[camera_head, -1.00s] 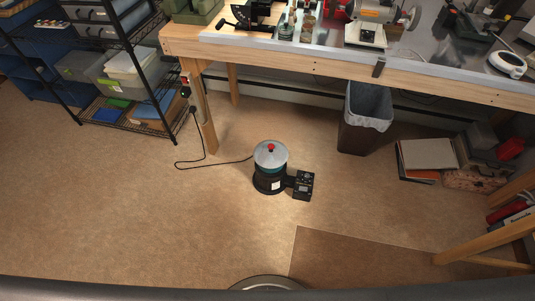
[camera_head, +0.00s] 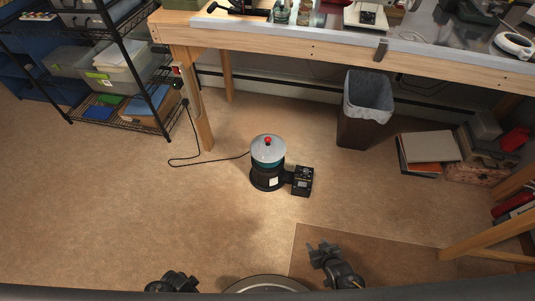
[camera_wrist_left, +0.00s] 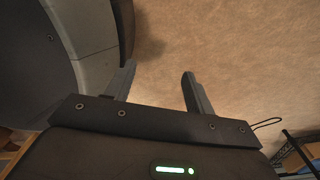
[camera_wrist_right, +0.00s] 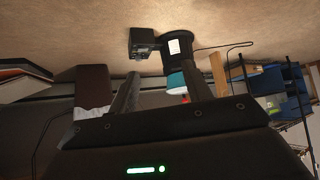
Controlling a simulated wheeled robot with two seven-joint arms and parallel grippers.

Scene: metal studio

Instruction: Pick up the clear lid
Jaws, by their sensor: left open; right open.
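A round dark machine (camera_head: 267,173) with a teal band stands upright on the floor near the middle of the head view. A pale grey disc-shaped lid (camera_head: 262,152) with a red knob (camera_head: 268,141) sits on top of it. No plainly clear lid shows, and I cannot tell if this is the one. The machine (camera_wrist_right: 179,47) also shows upside down in the right wrist view, ahead of the gripper. My right gripper (camera_head: 323,252) is open and empty, apart from the machine. My left gripper (camera_head: 172,277) is open and empty at the bottom edge; its fingers show in the left wrist view (camera_wrist_left: 158,82).
A black control box (camera_head: 302,181) adjoins the machine, and a cord (camera_head: 205,162) runs to the workbench (camera_head: 300,49). A trash bin (camera_head: 365,112) and stacked binders (camera_head: 430,148) stand to the right. Wire shelves (camera_head: 125,70) stand left. Open floor surrounds the machine.

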